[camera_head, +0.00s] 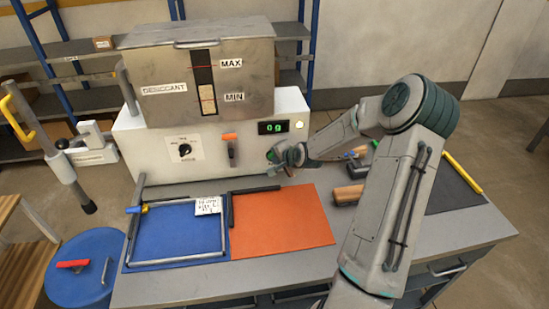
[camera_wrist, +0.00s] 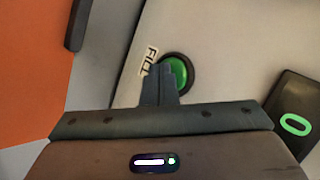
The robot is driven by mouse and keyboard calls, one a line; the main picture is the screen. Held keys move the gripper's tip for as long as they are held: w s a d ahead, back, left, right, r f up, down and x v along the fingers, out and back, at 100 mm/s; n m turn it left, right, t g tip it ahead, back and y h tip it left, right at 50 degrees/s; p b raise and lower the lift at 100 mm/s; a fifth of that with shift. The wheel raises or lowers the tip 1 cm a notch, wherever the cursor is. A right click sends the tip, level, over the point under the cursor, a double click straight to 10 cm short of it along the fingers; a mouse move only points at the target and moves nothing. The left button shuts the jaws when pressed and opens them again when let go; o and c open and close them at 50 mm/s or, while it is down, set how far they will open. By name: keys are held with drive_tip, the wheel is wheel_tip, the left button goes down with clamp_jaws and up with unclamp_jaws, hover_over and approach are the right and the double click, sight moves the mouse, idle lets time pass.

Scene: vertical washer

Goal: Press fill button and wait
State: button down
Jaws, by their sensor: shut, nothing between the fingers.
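The green fill button (camera_wrist: 178,72) sits in a dark ring on the pale front of the machine (camera_head: 160,165), beside a FILL label (camera_wrist: 149,58). My gripper (camera_wrist: 160,75) is shut and empty, with its fingertips over the left part of the button in the wrist view. I cannot tell whether they touch it. In the head view my gripper (camera_head: 277,155) is at the right of the machine's front. The display (camera_head: 273,127) reads "0g" in green, with a small lit light (camera_head: 299,125) to its right.
A steel DESICCANT hopper (camera_head: 150,75) with MAX and MIN marks is on top. A dial (camera_head: 184,149) and an orange-tipped lever (camera_head: 230,140) are on the front. A blue mat (camera_head: 175,235) with a frame and an orange mat (camera_head: 285,222) lie on the bench.

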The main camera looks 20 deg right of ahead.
idle(0.5)
drive_tip(key=shift+s+a, duration=0.15)
drive_tip(key=shift+s, duration=0.7)
drive_tip(key=shift+s+a+p, duration=0.25)
drive_tip(key=shift+s+p, duration=0.05)
drive_tip(key=shift+s, duration=0.95)
drive_tip(key=shift+s+a+p, duration=0.25)
drive_tip(key=shift+s, duration=0.95)
drive_tip(key=shift+d, duration=0.1)
